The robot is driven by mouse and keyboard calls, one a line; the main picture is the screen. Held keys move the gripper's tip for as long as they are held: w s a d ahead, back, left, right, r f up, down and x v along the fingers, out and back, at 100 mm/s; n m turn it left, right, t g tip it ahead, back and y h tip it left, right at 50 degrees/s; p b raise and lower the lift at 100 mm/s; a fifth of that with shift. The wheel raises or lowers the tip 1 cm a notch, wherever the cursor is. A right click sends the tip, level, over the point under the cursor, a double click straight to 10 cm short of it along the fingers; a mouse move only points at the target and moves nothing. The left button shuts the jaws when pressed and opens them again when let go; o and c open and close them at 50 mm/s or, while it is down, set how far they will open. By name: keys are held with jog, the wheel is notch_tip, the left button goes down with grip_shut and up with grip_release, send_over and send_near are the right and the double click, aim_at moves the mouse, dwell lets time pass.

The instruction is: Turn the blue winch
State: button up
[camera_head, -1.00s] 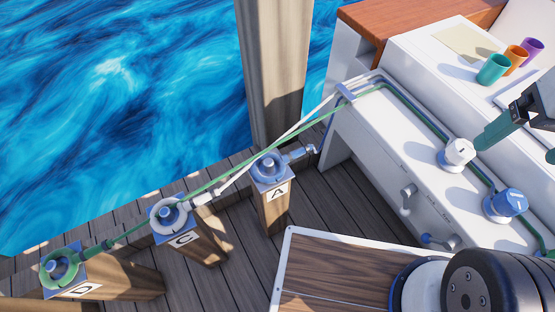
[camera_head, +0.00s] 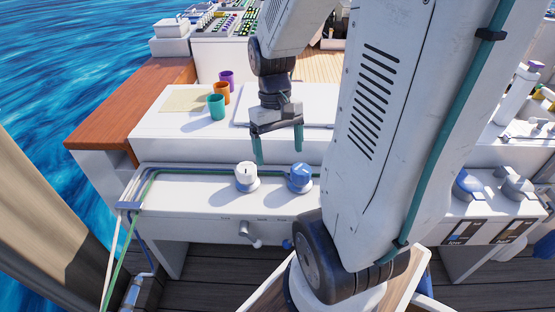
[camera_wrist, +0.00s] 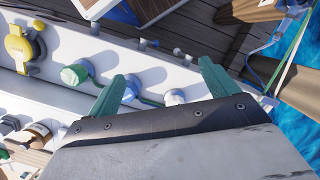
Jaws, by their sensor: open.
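The blue winch (camera_head: 300,178) stands upright on the white console ledge, with a blue top on a pale base. The white winch (camera_head: 246,178) stands just left of it. My gripper (camera_head: 279,157) is open and empty, fingers pointing down, above and seemingly behind the gap between the two winches; exact depth is hard to tell. In the wrist view my gripper (camera_wrist: 165,72) shows both green fingers spread. There the white winch (camera_wrist: 174,97) lies between the fingers, and what seems the blue winch (camera_wrist: 133,82) is partly hidden by the left finger.
A green rope (camera_head: 147,188) runs along the ledge behind the winches. Teal (camera_head: 216,106), orange (camera_head: 221,92) and purple (camera_head: 227,79) cups stand on the upper counter. A crank handle (camera_head: 248,234) sticks out below. My arm hides the ledge right of the blue winch.

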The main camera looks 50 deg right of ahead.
jog(key=w+d+f+n, duration=0.2)
jog(key=d+f, duration=1.1)
jog(key=f, duration=0.2)
jog(key=n+t+h, duration=0.1)
jog(key=n+t, duration=0.1)
jog(key=n, duration=0.1)
send_over(302, 169)
notch_tip(302, 169, down, 3)
jog(key=shift+a+r, duration=0.15)
jog(key=shift+r, duration=0.05)
jog(key=shift+d, duration=0.2)
jog(key=shift+f, duration=3.9)
jog(key=c, duration=1)
jog(key=shift+a, duration=0.1)
